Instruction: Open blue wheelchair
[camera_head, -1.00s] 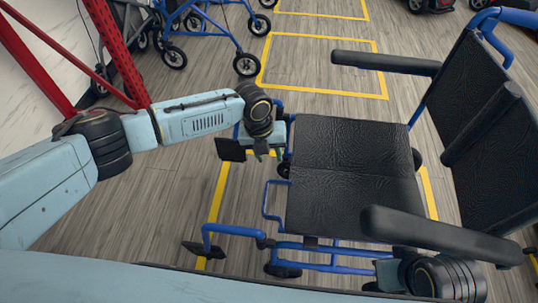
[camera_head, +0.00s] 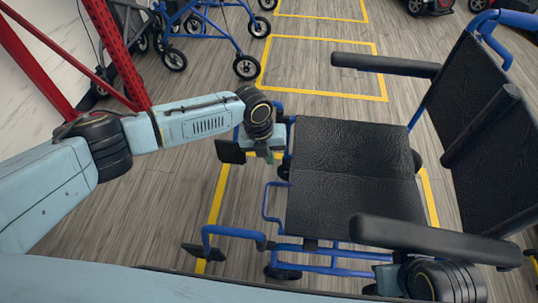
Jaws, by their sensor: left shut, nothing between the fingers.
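The blue-framed wheelchair (camera_head: 355,205) stands on the floor with its black seat spread flat. Its black backrest (camera_head: 487,140) is at the right. The far armrest (camera_head: 385,64) and near armrest (camera_head: 430,240) lie on either side of the seat. My left gripper (camera_head: 270,154) is shut and empty at the seat's far front corner, close to the blue frame and a black footplate (camera_head: 231,151); whether it touches them is unclear. My right arm's wrist shows under the near armrest, at the bottom right; its fingers are hidden.
A blue-framed walker (camera_head: 215,35) stands at the top left, beside a red metal rack (camera_head: 115,50). Yellow lines (camera_head: 325,95) mark bays on the wood floor. Dark wheeled scooters (camera_head: 430,5) show at the top right.

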